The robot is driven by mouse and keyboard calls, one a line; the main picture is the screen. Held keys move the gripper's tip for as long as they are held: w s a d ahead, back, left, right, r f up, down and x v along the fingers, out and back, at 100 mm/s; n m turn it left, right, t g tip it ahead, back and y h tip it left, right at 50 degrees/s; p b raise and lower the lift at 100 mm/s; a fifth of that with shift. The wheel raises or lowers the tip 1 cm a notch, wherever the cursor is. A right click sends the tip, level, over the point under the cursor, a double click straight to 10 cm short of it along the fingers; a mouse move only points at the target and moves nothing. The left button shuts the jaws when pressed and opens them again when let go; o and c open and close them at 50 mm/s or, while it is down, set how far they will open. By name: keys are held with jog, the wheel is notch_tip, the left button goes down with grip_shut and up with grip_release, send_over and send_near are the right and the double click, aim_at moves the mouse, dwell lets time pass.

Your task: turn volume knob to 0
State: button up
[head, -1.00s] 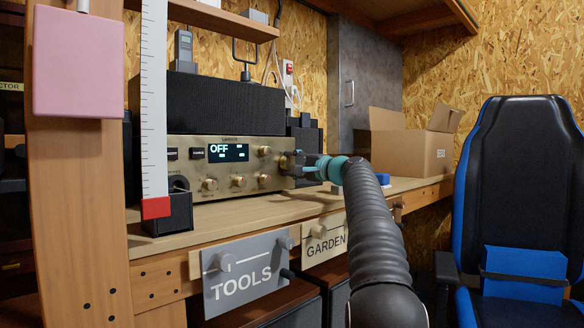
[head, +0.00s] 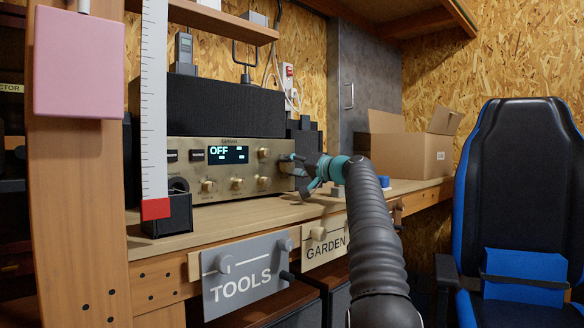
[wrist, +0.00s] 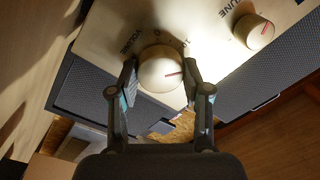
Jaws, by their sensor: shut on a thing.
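The volume knob (wrist: 160,70) is a round cream knob with a red pointer line, on the gold front of the stereo. In the wrist view its pointer lies towards the right of the picture, and the word VOLUME with a 0 and a 10 is printed around it. My gripper (wrist: 159,72) is shut on the knob, one finger on each side. In the head view the stereo (head: 205,184) stands on the bench, and its display (head: 228,154) reads OFF. There my gripper (head: 304,168) is at the right end of the stereo's front and hides the volume knob.
The tune knob (wrist: 254,31) sits near the volume knob. Bare bench lies before the stereo.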

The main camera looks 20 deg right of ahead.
jog(key=shift+f, duration=0.1)
dwell(0.4)
jog(key=o, duration=1.2)
jog(key=shift+s, duration=0.1)
jog(key=shift+s+d, duration=0.25)
jog(key=shift+s, duration=0.3)
jog(key=v, duration=1)
jog(key=shift+s+d, duration=0.15)
jog(key=shift+s, duration=0.1)
jog(key=shift+c, duration=0.2)
